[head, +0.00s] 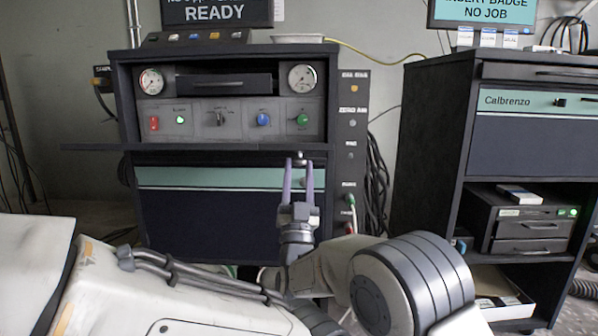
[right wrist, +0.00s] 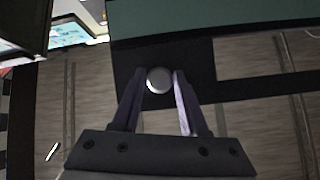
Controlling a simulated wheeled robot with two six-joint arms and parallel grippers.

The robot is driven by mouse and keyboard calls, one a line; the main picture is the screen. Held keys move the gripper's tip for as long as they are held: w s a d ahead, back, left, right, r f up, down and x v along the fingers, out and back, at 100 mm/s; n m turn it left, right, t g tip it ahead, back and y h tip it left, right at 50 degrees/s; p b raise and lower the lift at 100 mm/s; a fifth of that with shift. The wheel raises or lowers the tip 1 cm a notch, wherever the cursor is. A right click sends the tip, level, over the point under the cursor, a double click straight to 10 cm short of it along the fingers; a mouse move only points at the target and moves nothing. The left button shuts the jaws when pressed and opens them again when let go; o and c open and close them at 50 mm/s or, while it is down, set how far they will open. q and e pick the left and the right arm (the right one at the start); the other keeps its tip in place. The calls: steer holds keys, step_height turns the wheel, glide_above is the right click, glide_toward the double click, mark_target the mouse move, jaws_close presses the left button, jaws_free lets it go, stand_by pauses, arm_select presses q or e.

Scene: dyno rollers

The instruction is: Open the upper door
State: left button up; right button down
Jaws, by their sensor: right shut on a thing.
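The left cabinet's upper bay (head: 230,118) is uncovered, with gauges, switches and knobs showing inside. A thin dark panel (head: 95,147), which looks like the upper door seen nearly edge-on, lies level along the bottom of this bay and sticks out past the cabinet's left side. My right gripper (head: 300,165) points up at the panel's right part, its purple fingers on a small round knob (head: 300,155). In the right wrist view, the silver knob (right wrist: 159,80) sits between the fingertips of the gripper (right wrist: 158,84). My left gripper is out of view.
Below the panel is a closed dark lower door (head: 200,215) with a teal band. A second cabinet (head: 430,150) stands at the right with a boxed device (head: 530,222) on its shelf. Dark cables (head: 375,185) hang between the cabinets.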

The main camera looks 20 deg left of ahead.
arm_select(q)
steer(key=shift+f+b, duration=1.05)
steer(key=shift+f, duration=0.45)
arm_select(e)
steer(key=shift+w+d+f, duration=0.1)
steer(key=shift+w+f, duration=0.15)
steer(key=shift+f, duration=0.85)
steer(key=shift+w+d+f, duration=0.1)
steer(key=shift+w+f, duration=0.15)
steer(key=shift+f, duration=0.8)
steer(key=shift+c, duration=2.2)
jaws_free()
steer(key=shift+a+r, duration=0.1)
steer(key=shift+r, duration=0.05)
steer(key=shift+s, duration=0.1)
arm_select(q)
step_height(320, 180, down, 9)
steer(key=b, duration=0.9)
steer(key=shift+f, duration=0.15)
arm_select(e)
steer(key=v, duration=1)
steer(key=shift+s, duration=0.25)
